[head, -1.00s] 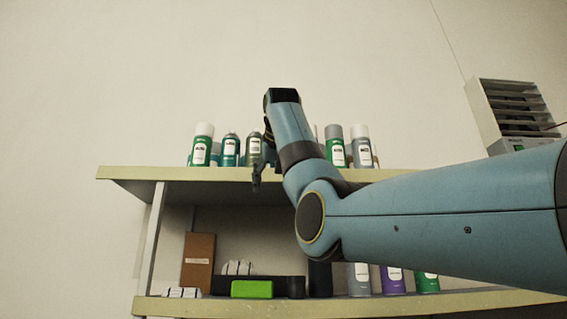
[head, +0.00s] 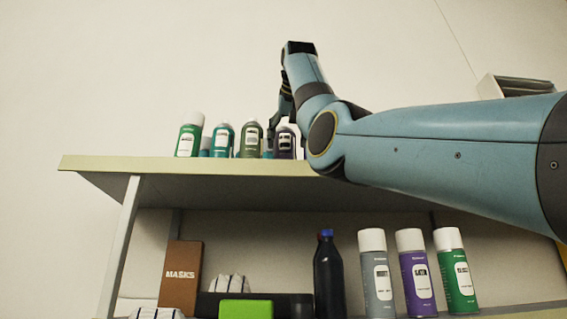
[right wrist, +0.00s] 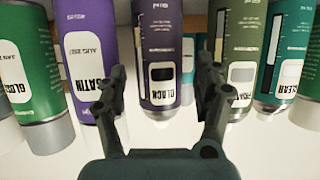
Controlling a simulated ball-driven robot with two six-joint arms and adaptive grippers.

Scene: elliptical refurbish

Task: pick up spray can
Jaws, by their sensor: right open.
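Several spray cans stand in a row on the top shelf: a green one with a white cap (head: 189,138), a teal one (head: 222,140), an olive one (head: 250,138) and a dark purple one (head: 285,143). My right gripper (head: 284,125) is open at the dark purple can. In the right wrist view, upside down, the dark purple can labelled BLACK (right wrist: 160,40) stands between the spread fingers of my right gripper (right wrist: 162,82), with a purple SATIN can (right wrist: 88,65) and an olive can (right wrist: 240,65) at either side. Contact cannot be told. My left gripper is out of view.
The top shelf's front edge (head: 150,166) runs below the cans. The lower shelf holds a brown MASKS box (head: 181,275), a bright green box (head: 245,309), a dark bottle (head: 328,275) and several more spray cans. My right arm hides the top shelf's right part.

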